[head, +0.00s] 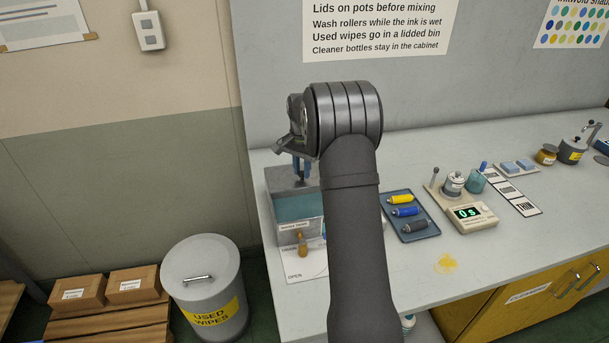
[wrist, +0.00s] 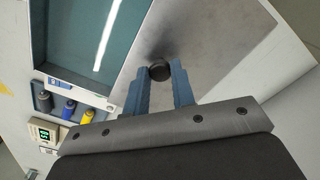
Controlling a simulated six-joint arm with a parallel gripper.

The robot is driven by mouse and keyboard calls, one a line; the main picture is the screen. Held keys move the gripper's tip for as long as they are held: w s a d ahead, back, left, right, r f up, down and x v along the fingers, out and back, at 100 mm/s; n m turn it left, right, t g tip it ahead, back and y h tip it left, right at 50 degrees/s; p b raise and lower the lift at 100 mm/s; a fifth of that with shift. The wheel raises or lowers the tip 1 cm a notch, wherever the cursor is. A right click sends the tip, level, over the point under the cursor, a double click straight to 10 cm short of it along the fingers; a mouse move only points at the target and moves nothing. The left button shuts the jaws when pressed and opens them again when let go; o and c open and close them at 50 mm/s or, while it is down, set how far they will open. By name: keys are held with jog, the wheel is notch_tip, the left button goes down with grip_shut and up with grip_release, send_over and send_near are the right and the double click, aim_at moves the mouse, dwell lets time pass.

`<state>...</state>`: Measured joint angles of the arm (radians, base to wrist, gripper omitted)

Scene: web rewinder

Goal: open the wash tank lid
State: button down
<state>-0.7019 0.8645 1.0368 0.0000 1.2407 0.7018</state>
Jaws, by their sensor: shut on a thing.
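The wash tank (head: 302,232) stands at the left end of the bench, with its label on the front. Its teal interior (head: 290,208) shows behind the front rim, and in the wrist view a bright streak lies across it. The grey lid (wrist: 215,45) is beside this opening; in the head view it is behind it (head: 285,181). I cannot tell how far it is tilted. My gripper (head: 301,170) is above the tank's back part. Its blue fingers (wrist: 160,76) are shut on the lid's dark round knob (wrist: 160,69). My arm hides the tank's right side.
A blue tray (head: 414,232) with coloured tubes and a scale (head: 470,218) stand to the right of my arm. A lidded used-wipes bin (head: 207,290) stands on the floor at left. The wall rises behind the bench. The bench front has clear room.

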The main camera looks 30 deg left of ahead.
aim_at(302, 172)
jog(key=c, duration=1.2)
grip_release()
jog(key=shift+r, duration=0.15)
notch_tip(302, 172, up, 17)
notch_tip(302, 172, down, 17)
jog(key=shift+f, duration=0.2)
